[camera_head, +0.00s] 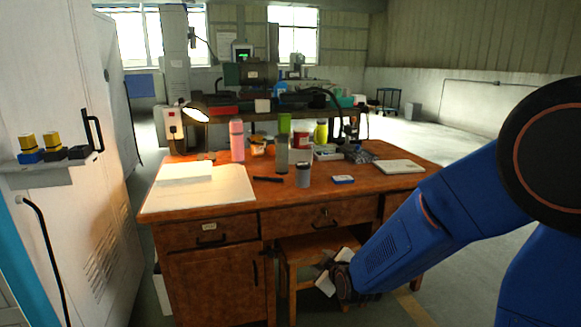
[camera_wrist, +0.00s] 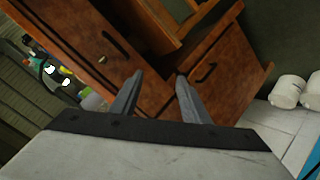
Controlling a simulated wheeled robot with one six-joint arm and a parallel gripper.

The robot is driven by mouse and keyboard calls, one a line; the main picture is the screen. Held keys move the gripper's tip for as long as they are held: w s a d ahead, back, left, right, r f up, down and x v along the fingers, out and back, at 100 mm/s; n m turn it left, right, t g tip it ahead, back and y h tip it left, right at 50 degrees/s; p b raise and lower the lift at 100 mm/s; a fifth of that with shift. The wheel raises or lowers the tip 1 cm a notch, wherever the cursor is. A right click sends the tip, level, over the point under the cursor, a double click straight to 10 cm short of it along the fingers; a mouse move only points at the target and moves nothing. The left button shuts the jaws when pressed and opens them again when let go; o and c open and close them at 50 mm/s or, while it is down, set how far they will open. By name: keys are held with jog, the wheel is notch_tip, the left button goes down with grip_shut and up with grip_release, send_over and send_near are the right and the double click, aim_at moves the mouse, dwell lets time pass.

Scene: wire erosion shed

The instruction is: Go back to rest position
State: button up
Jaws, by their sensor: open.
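My gripper (camera_head: 335,272) is low in front of the wooden desk (camera_head: 205,233), in front of the stool and below the desktop's front edge. Its jaws are apart, with nothing between them. In the wrist view the two fingers (camera_wrist: 157,97) point towards the desk's drawer fronts (camera_wrist: 85,40), and the picture is strongly tilted. My blue arm comes in from the right side of the head view.
A wooden stool (camera_head: 306,247) stands under the desk, close behind my gripper. The desktop holds a pink bottle (camera_head: 237,141), a grey cup (camera_head: 303,175), an open book (camera_head: 200,188) and a lit lamp (camera_head: 195,113). A white cabinet (camera_head: 80,225) stands left. Floor at right is open.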

jog(key=s+d+r+m+g+h, duration=0.1)
jog(key=s+d+r+m+g, duration=0.1)
jog(key=s+d, duration=0.4)
jog(key=s+d+r+m+g+h, duration=0.1)
jog(key=s+d+r+m, duration=0.4)
jog(key=s, duration=1.2)
jog(key=s+d+r+m+g+h, duration=0.1)
jog(key=s+d+r+m+g, duration=0.2)
jog(key=s+d, duration=0.5)
jog(key=s+r+g, duration=0.1)
jog(key=s, duration=0.3)
jog(key=shift+d+m, duration=0.15)
jog(key=shift+m, duration=0.25)
